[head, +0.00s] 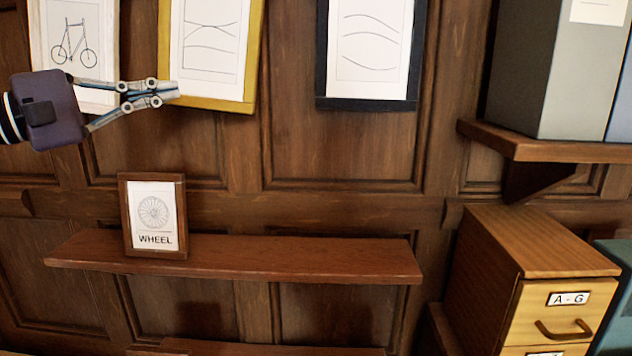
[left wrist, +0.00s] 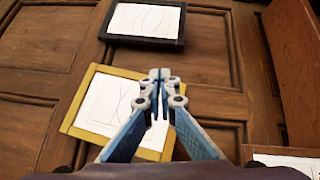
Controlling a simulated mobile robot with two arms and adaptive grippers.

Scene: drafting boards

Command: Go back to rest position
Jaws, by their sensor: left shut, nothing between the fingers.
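My left gripper (head: 170,90) comes in from the left in the head view, in front of the wall. Its fingers are shut with nothing between them, and the tips overlap the lower left of the yellow-framed drawing (head: 240,104). In the left wrist view the closed fingertips (left wrist: 160,76) appear over the same yellow frame (left wrist: 80,92). I cannot tell whether they touch it. My right gripper is in neither view.
A white-framed bicycle drawing (head: 75,45) and a black-framed drawing (head: 370,45) hang on the panelled wall. A small "WHEEL" frame (head: 153,215) stands on a wooden shelf (head: 300,258), bare to its right. A bracketed shelf (head: 560,150) holds binders above a wooden drawer cabinet (head: 540,245) at right.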

